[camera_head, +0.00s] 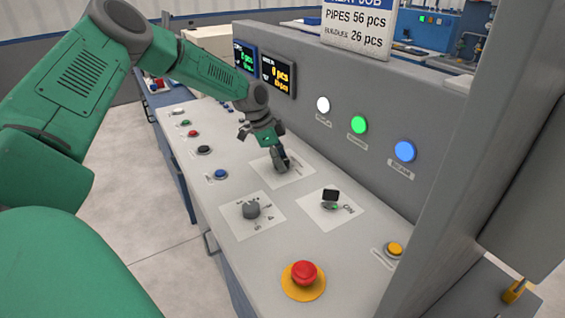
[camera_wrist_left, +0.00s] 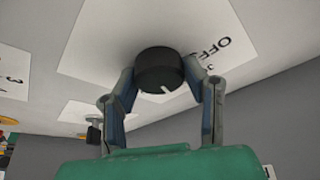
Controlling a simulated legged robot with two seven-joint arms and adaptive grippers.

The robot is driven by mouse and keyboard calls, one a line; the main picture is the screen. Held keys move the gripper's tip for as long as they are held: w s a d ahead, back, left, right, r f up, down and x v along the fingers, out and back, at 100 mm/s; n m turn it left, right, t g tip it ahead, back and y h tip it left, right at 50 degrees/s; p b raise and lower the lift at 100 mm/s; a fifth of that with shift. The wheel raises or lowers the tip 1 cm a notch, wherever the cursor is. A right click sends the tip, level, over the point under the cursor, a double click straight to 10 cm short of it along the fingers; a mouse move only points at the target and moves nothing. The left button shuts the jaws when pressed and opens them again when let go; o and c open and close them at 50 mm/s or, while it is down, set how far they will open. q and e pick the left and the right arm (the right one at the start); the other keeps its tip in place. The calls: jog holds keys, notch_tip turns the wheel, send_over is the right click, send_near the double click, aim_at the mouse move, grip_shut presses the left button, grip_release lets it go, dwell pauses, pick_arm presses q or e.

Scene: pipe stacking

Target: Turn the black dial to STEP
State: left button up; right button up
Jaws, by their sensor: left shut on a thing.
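A round black dial (camera_wrist_left: 160,70) with a white pointer mark sits on a white label plate (camera_wrist_left: 100,50) in the left wrist view. "OFF" is printed on the plate beside it; I cannot read STEP there. My left gripper (camera_wrist_left: 163,82) is shut on the dial, one finger on each side. In the head view my left gripper (camera_head: 279,160) reaches down to the white plate (camera_head: 295,176) at the middle of the console and mostly hides the dial. My right gripper is not in view.
A grey numbered dial (camera_head: 251,210) and a black switch (camera_head: 331,195) marked "ON" stand nearer on the sloping grey console (camera_head: 225,180). A red emergency button (camera_head: 303,272) is at the front. Several coloured buttons line the left side. A grey upright panel (camera_head: 330,90) rises behind.

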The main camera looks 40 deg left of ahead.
pick_arm(q)
jog(key=shift+w+a+r, duration=0.1)
jog(key=shift+a+r, duration=0.05)
jog(key=o, duration=1.1)
jog(key=shift+o, duration=0.2)
jog(key=shift+a, duration=0.1)
jog(key=v, duration=1.1)
jog(key=shift+a+r, duration=0.25)
jog(key=shift+a, duration=0.05)
